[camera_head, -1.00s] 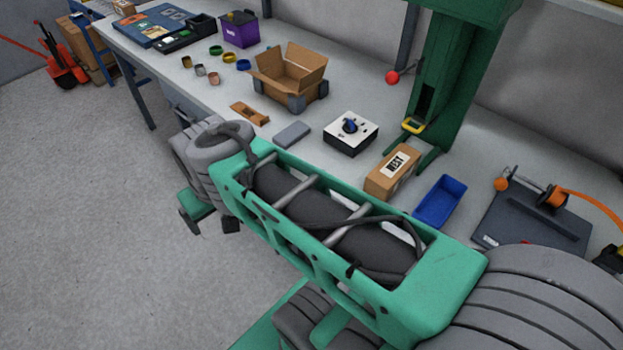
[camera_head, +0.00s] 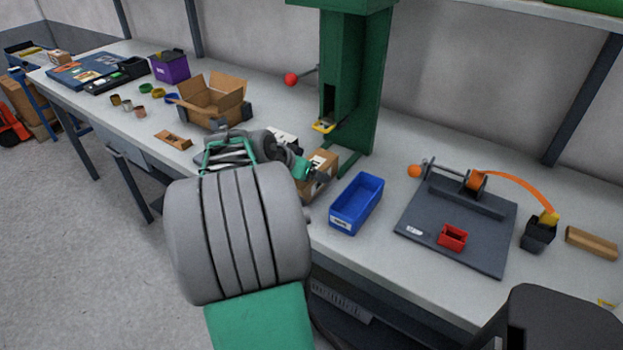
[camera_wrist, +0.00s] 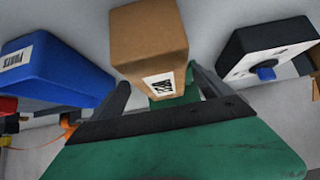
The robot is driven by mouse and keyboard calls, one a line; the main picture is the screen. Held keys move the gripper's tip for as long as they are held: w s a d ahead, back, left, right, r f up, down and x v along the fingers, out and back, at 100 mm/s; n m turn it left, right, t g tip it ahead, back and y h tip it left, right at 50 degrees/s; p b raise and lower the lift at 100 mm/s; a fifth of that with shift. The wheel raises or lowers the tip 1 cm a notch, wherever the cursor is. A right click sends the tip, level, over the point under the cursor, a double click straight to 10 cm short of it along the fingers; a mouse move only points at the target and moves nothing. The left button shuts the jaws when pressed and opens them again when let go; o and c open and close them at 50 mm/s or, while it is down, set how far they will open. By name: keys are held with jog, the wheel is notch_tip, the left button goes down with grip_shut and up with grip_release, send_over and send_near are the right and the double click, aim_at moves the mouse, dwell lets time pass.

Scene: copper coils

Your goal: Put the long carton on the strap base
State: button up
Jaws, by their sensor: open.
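A long brown carton with a white label reading WEST (camera_head: 317,187) stands on the workbench, partly hidden by my arm in the head view. In the wrist view the carton (camera_wrist: 150,45) is upper centre, its label towards my gripper. My gripper (camera_wrist: 160,92) is open, with one dark finger on each side of the carton's near end; contact cannot be told. In the head view my gripper (camera_head: 308,172) is over the carton's left part. The strap base, a dark grey plate (camera_head: 455,240), lies to the right with an orange strap and reel and a small red bin (camera_head: 452,237).
A blue bin (camera_head: 357,204) stands between the carton and the strap base. A green press column (camera_head: 355,90) rises behind. A plain brown block (camera_head: 592,244) and black dispenser (camera_head: 539,232) are far right.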

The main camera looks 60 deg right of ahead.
aim_at(326, 162)
jog(key=x, duration=0.3)
jog(key=shift+w+d+f, duration=0.1)
jog(key=shift+d, duration=0.1)
jog(key=c, duration=1.8)
grip_shut()
jog(key=shift+r, duration=0.2)
